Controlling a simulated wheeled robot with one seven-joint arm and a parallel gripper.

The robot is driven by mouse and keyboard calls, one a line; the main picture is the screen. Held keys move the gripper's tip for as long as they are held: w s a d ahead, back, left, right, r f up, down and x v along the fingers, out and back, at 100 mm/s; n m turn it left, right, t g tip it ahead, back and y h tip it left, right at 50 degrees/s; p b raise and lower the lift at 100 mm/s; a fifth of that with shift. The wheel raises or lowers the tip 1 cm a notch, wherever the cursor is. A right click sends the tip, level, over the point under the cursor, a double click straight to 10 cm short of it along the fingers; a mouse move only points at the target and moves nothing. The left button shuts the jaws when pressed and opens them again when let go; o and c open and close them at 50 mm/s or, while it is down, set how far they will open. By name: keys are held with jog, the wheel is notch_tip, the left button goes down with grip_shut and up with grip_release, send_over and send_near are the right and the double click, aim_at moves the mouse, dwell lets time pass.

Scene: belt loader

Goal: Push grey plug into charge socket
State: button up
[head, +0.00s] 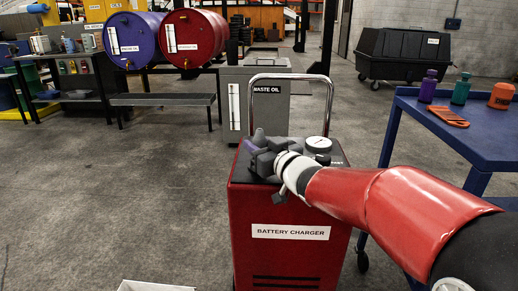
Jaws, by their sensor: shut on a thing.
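My gripper (258,158) is over the left part of the top of the red battery charger (290,258), at the end of my red arm. Its dark fingers are shut on a small grey piece with a tapered top (259,137), which appears to be the grey plug. A small purple part shows beside the fingers on the left. The lower end of the plug is hidden by the fingers. I cannot make out the charge socket, nor tell whether the plug touches the charger top.
A round gauge (318,144) and a chrome handle (291,76) rise from the charger. A grey waste oil box (235,103) stands behind it. A blue table (470,125) with bottles and an orange tool is at right.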

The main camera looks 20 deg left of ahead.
notch_tip(320, 180, up, 19)
jog(key=p, duration=0.4)
jog(key=shift+p, duration=0.35)
jog(key=o, duration=0.4)
grip_shut()
